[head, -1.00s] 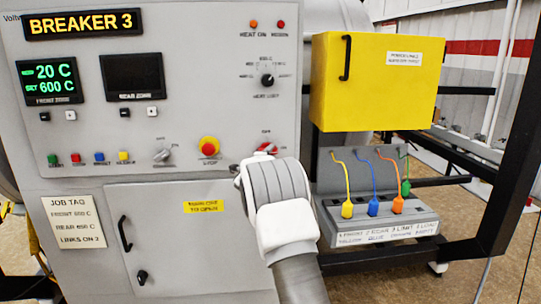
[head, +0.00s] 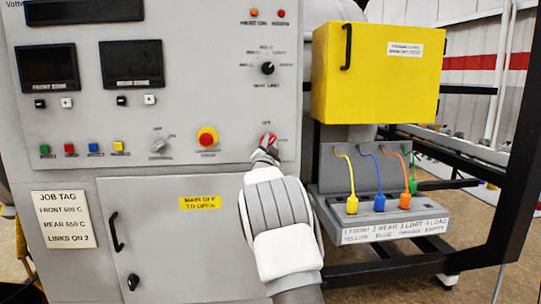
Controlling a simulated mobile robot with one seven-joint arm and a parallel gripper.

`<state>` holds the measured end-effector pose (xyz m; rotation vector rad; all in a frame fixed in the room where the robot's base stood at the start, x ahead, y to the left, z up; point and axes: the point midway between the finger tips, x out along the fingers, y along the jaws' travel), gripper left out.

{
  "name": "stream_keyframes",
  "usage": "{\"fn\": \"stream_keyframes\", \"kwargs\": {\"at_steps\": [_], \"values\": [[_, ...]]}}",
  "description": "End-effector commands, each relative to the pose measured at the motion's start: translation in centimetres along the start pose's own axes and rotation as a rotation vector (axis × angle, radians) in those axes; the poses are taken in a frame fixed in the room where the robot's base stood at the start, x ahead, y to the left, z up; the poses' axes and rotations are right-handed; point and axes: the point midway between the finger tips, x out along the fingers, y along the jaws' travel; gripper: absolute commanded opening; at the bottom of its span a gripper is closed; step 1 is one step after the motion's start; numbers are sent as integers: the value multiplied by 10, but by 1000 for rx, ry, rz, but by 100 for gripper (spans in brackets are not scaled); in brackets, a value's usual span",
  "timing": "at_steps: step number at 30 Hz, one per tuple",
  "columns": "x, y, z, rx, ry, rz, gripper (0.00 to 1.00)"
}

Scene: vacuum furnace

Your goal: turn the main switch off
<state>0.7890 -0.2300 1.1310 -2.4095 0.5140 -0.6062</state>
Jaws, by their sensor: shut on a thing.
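The main switch (head: 268,140) is a small red rotary handle at the lower right of the grey control panel. Its handle now stands close to upright, near the label above it that appears to read OFF. My gripper (head: 266,153) is at the switch from below, shut on its handle; the fingertips are small and partly hidden by my wrist. The top display (head: 85,11), the front zone display (head: 48,66) and the rear zone display (head: 132,63) are all dark.
A red emergency stop button (head: 207,137) and a grey selector knob (head: 161,144) sit left of the switch. Below is a cabinet door (head: 165,240) with a black handle. At right are a yellow box (head: 375,75) and a link panel (head: 325,175) with coloured leads.

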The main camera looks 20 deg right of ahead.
Motion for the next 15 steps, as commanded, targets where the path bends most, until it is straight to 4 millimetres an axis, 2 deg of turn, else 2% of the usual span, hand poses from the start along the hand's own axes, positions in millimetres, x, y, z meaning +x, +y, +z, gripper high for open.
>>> {"fn": "stream_keyframes", "kwargs": {"at_steps": [1, 15], "values": [[-2, 4, 5, -42, 1, -18, 0], [-2, 0, 4, -427, 0, -176, 0]]}}
